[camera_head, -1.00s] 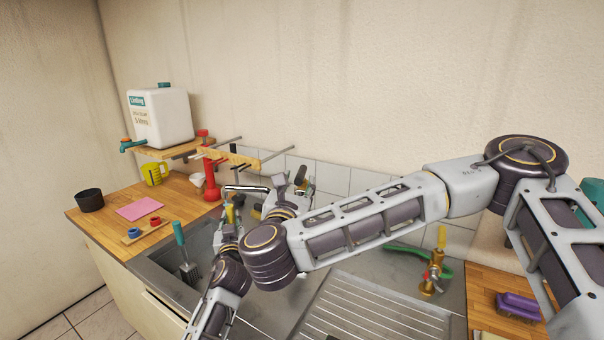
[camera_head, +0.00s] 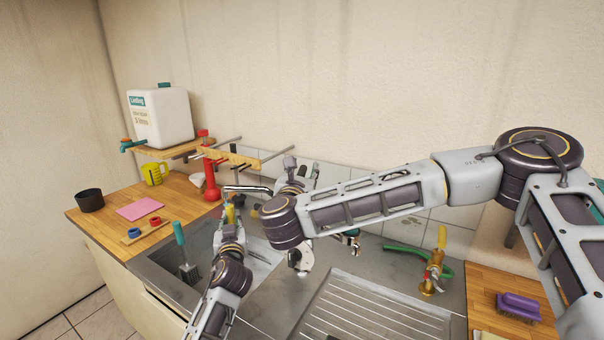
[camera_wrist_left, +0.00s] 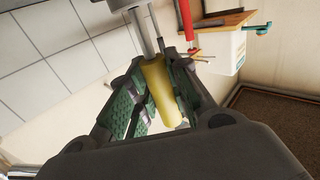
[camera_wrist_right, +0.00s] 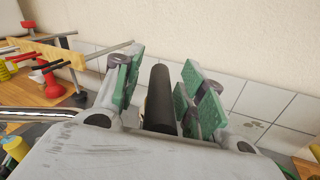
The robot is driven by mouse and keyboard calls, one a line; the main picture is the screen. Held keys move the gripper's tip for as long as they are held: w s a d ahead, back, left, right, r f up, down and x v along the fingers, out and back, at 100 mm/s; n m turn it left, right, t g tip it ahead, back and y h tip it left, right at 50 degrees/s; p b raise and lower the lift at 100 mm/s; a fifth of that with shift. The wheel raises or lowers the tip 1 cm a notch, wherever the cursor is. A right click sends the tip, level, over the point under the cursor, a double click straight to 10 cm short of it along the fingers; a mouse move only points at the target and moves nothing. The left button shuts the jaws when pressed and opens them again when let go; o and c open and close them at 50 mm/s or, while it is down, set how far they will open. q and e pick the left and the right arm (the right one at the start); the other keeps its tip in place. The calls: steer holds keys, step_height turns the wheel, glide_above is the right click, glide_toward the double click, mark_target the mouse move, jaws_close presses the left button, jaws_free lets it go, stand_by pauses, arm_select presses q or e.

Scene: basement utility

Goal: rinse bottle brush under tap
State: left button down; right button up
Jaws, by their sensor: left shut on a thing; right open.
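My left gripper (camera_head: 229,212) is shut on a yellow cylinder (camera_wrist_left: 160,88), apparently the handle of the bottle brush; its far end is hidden. The chrome tap spout (camera_head: 247,188) is close by it, above the sink (camera_head: 157,270). My right gripper (camera_wrist_right: 160,75) is open, with a black cylinder (camera_wrist_right: 160,98) showing between its fingers; I cannot tell whether they touch it. In the head view my right gripper (camera_head: 303,172) is near the tiled wall, partly hidden by my arm. A teal-handled brush with grey bristles (camera_head: 186,255) stands in the sink.
A wooden rack with rods (camera_head: 228,158), a red plunger (camera_head: 211,182) and a white canister (camera_head: 160,118) stand behind on the left. A brass tap (camera_head: 432,275) with a green hose (camera_head: 400,250) is right of the sink, behind the ridged drainboard (camera_head: 360,315). A purple brush (camera_head: 518,305) lies at right.

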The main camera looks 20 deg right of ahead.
jaws_close()
